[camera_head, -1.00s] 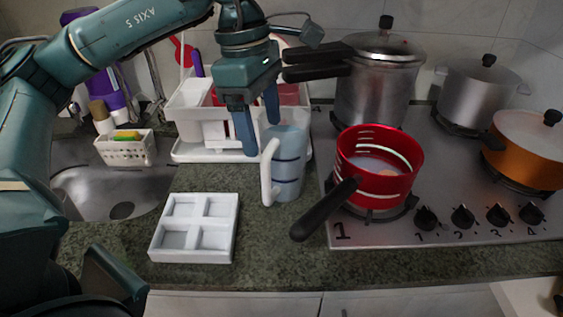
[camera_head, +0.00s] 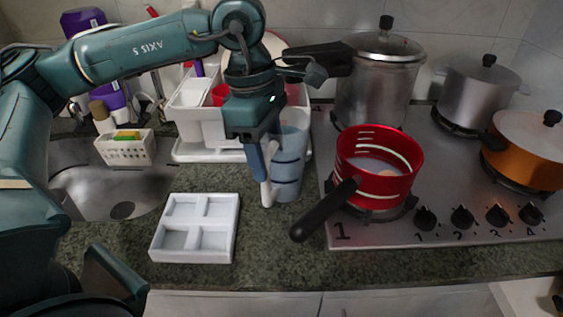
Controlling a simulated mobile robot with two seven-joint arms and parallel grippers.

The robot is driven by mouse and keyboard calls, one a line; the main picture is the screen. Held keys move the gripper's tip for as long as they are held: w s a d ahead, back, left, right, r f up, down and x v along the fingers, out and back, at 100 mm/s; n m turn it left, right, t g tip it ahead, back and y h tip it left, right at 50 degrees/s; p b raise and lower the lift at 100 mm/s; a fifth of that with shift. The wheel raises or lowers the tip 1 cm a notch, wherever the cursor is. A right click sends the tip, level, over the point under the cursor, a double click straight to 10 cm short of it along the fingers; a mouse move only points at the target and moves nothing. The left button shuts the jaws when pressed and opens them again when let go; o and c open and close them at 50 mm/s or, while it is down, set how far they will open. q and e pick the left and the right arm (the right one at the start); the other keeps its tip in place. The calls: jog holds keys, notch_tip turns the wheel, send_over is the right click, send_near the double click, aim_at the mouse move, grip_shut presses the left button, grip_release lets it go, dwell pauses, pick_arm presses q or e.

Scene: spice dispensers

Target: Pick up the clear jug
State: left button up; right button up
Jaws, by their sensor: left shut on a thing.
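The clear jug (camera_head: 290,163) is a bluish see-through vessel with dark level bands and a white handle (camera_head: 268,190) on its left side. It stands upright on the dark green counter, left of the stove. My left gripper (camera_head: 264,168) comes down from above at the jug's left side, with its fingers shut on the upper part of the handle. The gripper hides the top of the handle and part of the rim. My right gripper is not in view.
A red pot (camera_head: 380,165) with a black handle pointing toward the counter front stands close right of the jug. A white four-section tray (camera_head: 195,228) lies front left. A white dish rack (camera_head: 190,150) is behind. A steel pressure cooker (camera_head: 375,85) stands back right.

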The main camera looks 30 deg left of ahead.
pick_arm(q)
grip_shut()
jog(key=shift+r, duration=0.1)
jog(key=shift+r, duration=0.1)
dwell(0.3)
